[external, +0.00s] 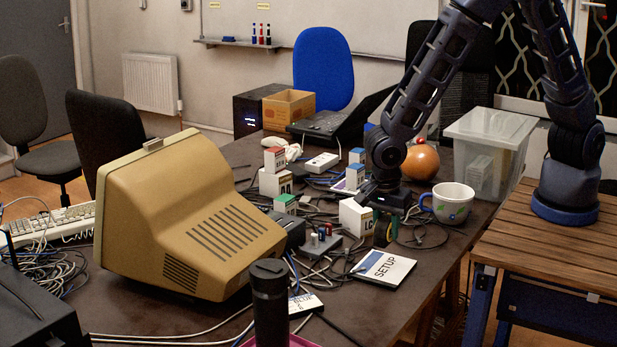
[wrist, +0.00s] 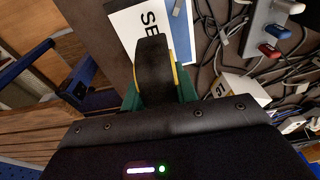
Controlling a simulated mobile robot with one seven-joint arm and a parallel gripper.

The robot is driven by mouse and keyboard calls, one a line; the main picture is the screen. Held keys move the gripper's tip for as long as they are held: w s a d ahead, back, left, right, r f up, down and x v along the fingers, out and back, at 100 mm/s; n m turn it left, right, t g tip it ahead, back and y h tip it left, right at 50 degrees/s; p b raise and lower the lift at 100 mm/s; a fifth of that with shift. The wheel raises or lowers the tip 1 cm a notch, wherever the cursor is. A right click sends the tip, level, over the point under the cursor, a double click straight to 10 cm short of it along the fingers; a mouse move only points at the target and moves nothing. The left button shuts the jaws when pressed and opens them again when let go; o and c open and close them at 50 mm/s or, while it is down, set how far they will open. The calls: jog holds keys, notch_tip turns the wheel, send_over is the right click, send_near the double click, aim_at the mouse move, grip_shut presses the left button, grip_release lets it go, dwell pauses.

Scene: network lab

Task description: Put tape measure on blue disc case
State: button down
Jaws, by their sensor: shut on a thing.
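The tape measure (wrist: 152,65), black with a yellow edge, is held between the green fingers of my gripper (wrist: 160,93) in the wrist view. In the external view my gripper (external: 391,212) points down, with the dark tape measure (external: 381,234) small and partly unclear under it. The disc case (external: 385,267) is flat and white with a blue band and reads "SETUP". It lies on the dark table just in front of and below my gripper. In the wrist view the case (wrist: 122,27) is partly hidden behind the tape measure, which appears above the table.
A floral mug (external: 450,203) stands right of my gripper, and a white box (external: 355,217) stands close on its left. Cables and a switch box (external: 320,243) lie left of the case. A beige monitor (external: 190,220) fills the table's left. The table's right edge is near.

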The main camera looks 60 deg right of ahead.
aim_at(383, 218)
jog(key=shift+f, duration=3.4)
jog(key=c, duration=1.1)
grip_release()
jog(key=shift+f, duration=0.15)
jog(key=r, duration=0.3)
jog(key=a+r, duration=0.1)
jog(key=r, duration=0.7)
jog(key=shift+a, duration=0.3)
jog(key=shift+r, duration=0.6)
